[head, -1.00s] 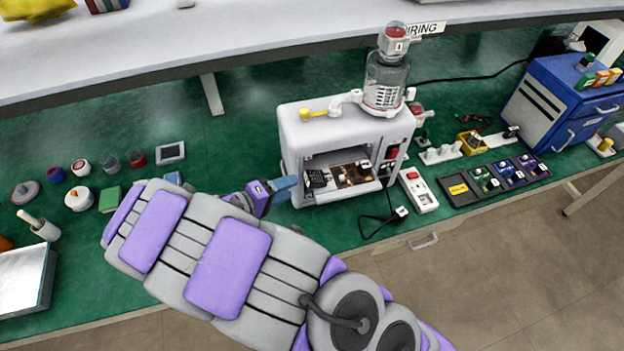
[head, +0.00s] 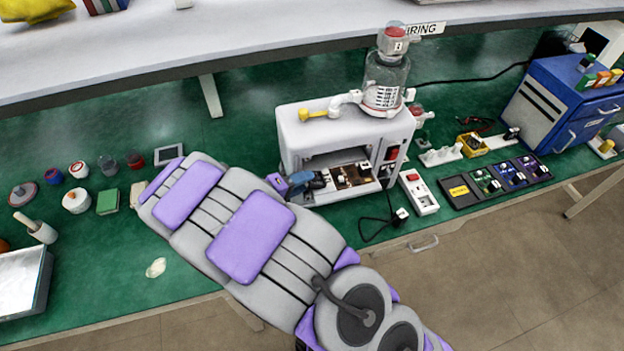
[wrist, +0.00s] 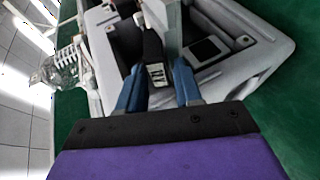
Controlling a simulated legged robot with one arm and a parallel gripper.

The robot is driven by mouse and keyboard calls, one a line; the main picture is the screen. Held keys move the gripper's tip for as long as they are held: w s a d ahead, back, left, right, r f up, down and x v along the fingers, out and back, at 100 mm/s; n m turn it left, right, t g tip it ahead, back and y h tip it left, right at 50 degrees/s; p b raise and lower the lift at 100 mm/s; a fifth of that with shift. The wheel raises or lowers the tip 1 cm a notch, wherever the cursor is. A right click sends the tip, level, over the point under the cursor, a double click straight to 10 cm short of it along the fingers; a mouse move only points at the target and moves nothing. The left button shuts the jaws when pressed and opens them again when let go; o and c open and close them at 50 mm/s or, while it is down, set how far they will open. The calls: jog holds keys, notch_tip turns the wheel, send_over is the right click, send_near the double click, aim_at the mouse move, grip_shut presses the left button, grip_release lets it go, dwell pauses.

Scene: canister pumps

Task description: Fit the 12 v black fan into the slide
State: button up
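The white pump machine (head: 345,135) stands on the green bench with its front bay open and a slide holding a brown board (head: 354,176). My gripper (head: 304,182) is at the left end of this slide, its blue fingers inside the bay opening. In the wrist view, my gripper (wrist: 158,82) has its two blue fingers apart, one on each side of a narrow black block (wrist: 154,58) with a white label, apparently the black fan. A gap shows between the block and the right finger. In the head view my gripper mostly hides the fan.
A glass jar (head: 385,82) with a red-capped top sits on the machine. A white power strip (head: 418,192) and a dark tray of modules (head: 497,181) lie to the right. Small jars and a green box (head: 108,201) stand at left.

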jog(key=shift+d, duration=0.1)
grip_shut()
